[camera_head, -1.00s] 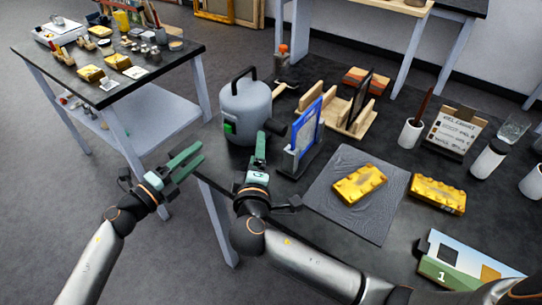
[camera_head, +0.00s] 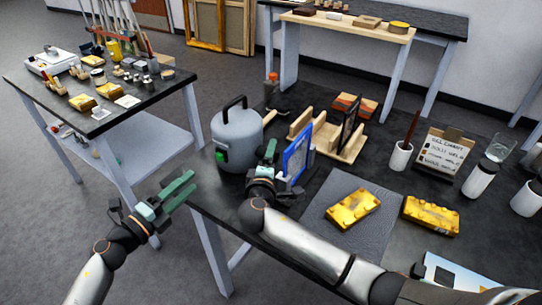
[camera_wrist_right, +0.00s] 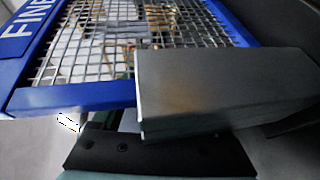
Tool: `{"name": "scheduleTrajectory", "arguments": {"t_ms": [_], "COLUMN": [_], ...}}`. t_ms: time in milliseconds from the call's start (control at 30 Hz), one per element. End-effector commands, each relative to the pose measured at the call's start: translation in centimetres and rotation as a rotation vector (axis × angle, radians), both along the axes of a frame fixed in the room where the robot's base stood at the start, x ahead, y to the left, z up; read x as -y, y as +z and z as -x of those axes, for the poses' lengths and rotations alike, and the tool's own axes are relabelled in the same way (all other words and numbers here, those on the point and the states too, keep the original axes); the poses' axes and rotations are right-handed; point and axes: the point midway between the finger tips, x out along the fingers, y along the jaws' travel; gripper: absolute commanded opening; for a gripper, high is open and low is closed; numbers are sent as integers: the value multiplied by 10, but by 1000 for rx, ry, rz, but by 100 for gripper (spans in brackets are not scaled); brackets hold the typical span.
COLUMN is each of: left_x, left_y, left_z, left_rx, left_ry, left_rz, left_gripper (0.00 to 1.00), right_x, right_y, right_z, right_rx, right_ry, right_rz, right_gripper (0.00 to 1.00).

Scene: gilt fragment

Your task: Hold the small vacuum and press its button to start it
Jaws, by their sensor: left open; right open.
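The small vacuum (camera_head: 237,146) is a grey canister with a black top handle and a green button (camera_head: 221,156) on its front left. It stands upright near the table's left edge in the head view. My left gripper (camera_head: 193,182) is open and empty, left of and nearer than the vacuum, beyond the table edge. My right gripper (camera_head: 270,151) is at the vacuum's right side, between it and the blue-framed screen (camera_head: 298,155). It holds nothing that I can see; contact with the vacuum cannot be told. The vacuum is not recognisable in the right wrist view.
The blue-framed mesh screen (camera_wrist_right: 75,98) fills much of the right wrist view, very close. A wooden rack (camera_head: 325,133) stands behind. A grey mat (camera_head: 320,215) with a yellow block lies at right. Open floor lies between this table and the left table (camera_head: 150,98).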

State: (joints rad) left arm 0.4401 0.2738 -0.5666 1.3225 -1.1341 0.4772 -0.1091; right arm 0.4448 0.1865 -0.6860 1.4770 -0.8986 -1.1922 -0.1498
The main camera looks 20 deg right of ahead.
Motion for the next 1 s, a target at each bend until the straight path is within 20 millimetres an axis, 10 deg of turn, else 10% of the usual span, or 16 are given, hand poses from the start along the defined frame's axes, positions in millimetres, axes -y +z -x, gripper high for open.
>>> {"name": "scheduleTrajectory", "arguments": {"t_ms": [433, 1000], "left_x": [0, 0], "left_y": [0, 0], "left_z": [0, 0], "left_rx": [0, 0], "left_ry": [0, 0], "left_rz": [0, 0], "left_gripper": [50, 50], "right_x": [5, 4], "right_y": [-1, -2], "right_z": [-8, -8], "right_rx": [0, 1], "right_ry": [0, 1], "right_rz": [-1, -1], "right_gripper": [76, 11]}}
